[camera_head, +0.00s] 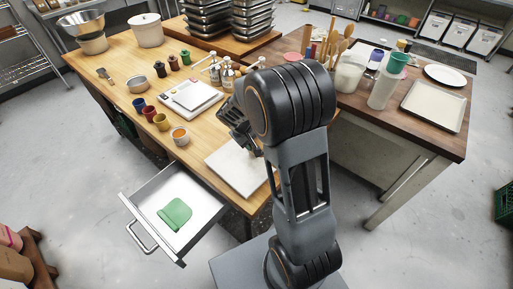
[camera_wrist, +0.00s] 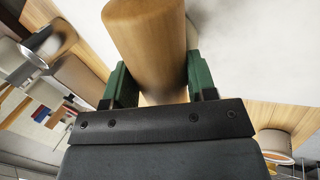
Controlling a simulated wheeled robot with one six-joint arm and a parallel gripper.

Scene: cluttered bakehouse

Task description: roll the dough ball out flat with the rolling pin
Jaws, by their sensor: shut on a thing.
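My gripper (camera_wrist: 160,78) is shut on the wooden rolling pin (camera_wrist: 146,32), with one green finger on each side of it. In the head view my gripper (camera_head: 246,140) is above the white board (camera_head: 228,172) at the near edge of the wooden table; my arm hides the pin there. The pale board surface also shows in the wrist view (camera_wrist: 245,45), beyond the pin.
An open drawer (camera_head: 153,203) with a green cloth (camera_head: 175,214) juts out at the near left. Small coloured cups (camera_head: 161,122), a white scale (camera_head: 192,95) and bottles stand left of the board. A second table (camera_head: 420,137) at right holds a tray and containers.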

